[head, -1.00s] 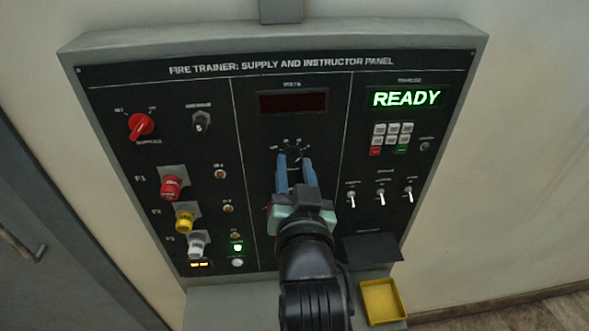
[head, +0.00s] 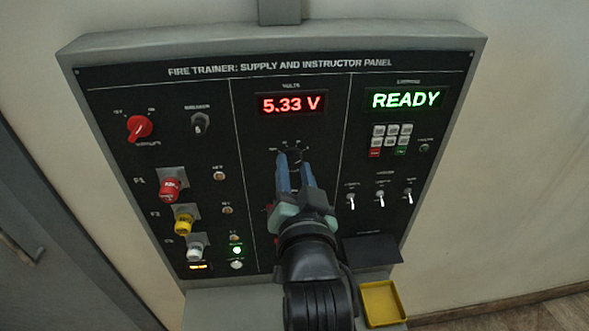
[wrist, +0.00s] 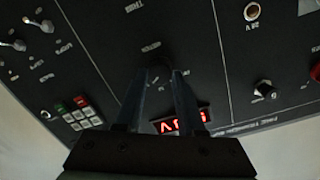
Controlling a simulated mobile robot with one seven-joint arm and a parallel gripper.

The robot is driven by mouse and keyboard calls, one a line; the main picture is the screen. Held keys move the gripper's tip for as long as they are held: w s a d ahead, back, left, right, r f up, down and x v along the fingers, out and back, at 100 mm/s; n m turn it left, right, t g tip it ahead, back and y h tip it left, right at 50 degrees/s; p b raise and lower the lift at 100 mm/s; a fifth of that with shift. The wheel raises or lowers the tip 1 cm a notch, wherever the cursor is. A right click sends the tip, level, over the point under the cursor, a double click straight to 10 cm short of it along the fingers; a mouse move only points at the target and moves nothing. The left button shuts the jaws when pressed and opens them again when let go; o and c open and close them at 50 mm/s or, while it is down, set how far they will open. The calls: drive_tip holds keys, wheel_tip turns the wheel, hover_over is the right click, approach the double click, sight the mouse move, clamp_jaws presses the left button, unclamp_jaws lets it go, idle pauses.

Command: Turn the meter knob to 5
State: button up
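The meter knob (head: 293,155) is a small dark knob in the panel's middle section, below the red voltage display (head: 292,103). The display reads 5.33 V. My gripper (head: 292,157) has its two blue fingers on either side of the knob and seems closed on it. In the wrist view my gripper (wrist: 159,75) shows both fingertips near the panel with a narrow gap between them. The fingers hide most of the knob and its scale, so the pointer's exact mark cannot be read. The display appears upside down there (wrist: 182,121), partly covered.
A red rotary knob (head: 140,127) and a breaker switch (head: 199,123) are at upper left, with red, yellow and white fuse holders below. The right section has a green READY screen (head: 404,99), a keypad (head: 391,136) and toggle switches. A yellow tray (head: 383,303) is at lower right.

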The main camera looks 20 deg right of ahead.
drive_tip(key=o, duration=0.4)
drive_tip(key=shift+s, duration=0.1)
drive_tip(key=shift+s+a, duration=0.1)
drive_tip(key=shift+s, duration=0.15)
drive_tip(key=shift+p+v, duration=1.6)
drive_tip(key=shift+v, duration=4.5)
